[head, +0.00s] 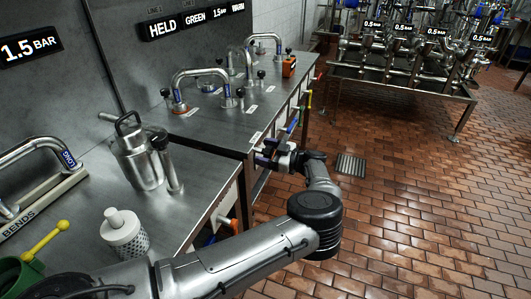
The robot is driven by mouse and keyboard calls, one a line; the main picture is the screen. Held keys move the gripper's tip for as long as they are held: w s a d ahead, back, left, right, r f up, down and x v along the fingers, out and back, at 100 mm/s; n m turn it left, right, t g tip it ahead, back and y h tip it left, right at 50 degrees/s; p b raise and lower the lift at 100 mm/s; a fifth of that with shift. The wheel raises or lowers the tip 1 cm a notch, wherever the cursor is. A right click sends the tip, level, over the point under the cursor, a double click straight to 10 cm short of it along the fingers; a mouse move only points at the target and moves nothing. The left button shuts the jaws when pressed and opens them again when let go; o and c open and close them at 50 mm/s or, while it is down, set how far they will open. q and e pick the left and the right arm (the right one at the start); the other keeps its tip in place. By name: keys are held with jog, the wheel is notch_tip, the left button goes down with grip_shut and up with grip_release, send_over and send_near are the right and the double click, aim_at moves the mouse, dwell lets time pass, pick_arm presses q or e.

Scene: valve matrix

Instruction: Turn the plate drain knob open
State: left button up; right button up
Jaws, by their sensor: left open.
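My left arm comes in from the bottom left, and my left gripper (268,154) is at the front edge of the far steel bench (225,125). Its jaws are open and point left toward the bench front. I cannot tell whether they touch anything there. My right gripper is out of view.
A pipe rack (400,85) stands at the back right.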

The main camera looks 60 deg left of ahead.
pick_arm(q)
jog(key=c, duration=0.9)
